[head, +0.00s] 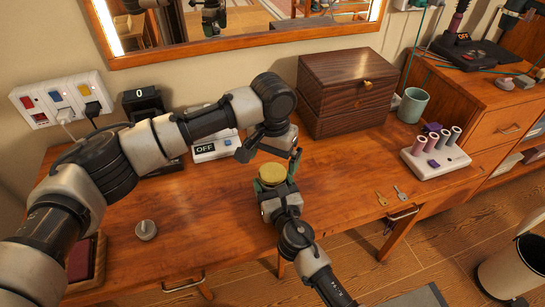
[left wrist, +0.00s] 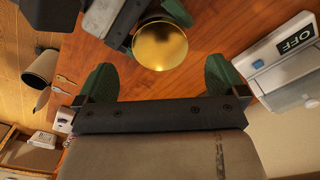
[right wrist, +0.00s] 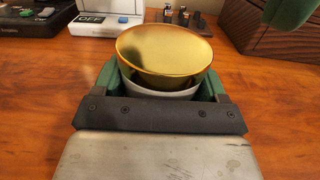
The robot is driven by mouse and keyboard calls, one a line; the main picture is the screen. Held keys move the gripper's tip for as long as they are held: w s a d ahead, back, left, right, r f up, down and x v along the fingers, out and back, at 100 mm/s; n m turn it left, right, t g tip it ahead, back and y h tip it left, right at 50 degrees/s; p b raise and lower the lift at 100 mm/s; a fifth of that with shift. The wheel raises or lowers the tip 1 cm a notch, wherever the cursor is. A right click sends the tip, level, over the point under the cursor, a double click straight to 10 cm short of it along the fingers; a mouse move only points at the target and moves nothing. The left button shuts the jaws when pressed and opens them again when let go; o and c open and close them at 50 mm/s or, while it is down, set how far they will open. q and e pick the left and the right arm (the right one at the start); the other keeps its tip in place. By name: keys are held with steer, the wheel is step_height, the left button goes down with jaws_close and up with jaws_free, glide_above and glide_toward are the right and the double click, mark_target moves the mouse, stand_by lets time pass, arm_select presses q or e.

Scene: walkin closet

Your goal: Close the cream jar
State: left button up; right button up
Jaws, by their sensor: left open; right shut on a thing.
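The cream jar (right wrist: 160,88) is a white round body between the green fingers of my right gripper (right wrist: 160,80), which is shut on it above the desk. A gold round lid (right wrist: 164,48) sits on top of the jar and is wider than it; I cannot tell whether it is fully seated. The lid also shows in the head view (head: 272,171) and in the left wrist view (left wrist: 160,45). My left gripper (head: 270,152) is open and empty, just above and behind the lid, its fingers apart (left wrist: 160,80). The jar body is mostly hidden in the head view.
A dark wooden box (head: 345,92) stands at the back. A white device marked OFF (head: 213,146) is behind my left arm. A grey knob-like object (head: 146,229) lies at left. Keys (head: 400,192), a lipstick holder (head: 436,160) and a green cup (head: 412,104) are at right. The front middle desk is clear.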

arm_select(q)
step_height(320, 180, up, 12)
stand_by(0.6)
arm_select(e)
steer(key=o, duration=1.8)
steer(key=shift+c, duration=0.2)
arm_select(q)
steer(key=shift+f, duration=0.15)
arm_select(e)
steer(key=v, duration=1)
steer(key=shift+s+d, duration=0.2)
steer(key=shift+s, duration=0.15)
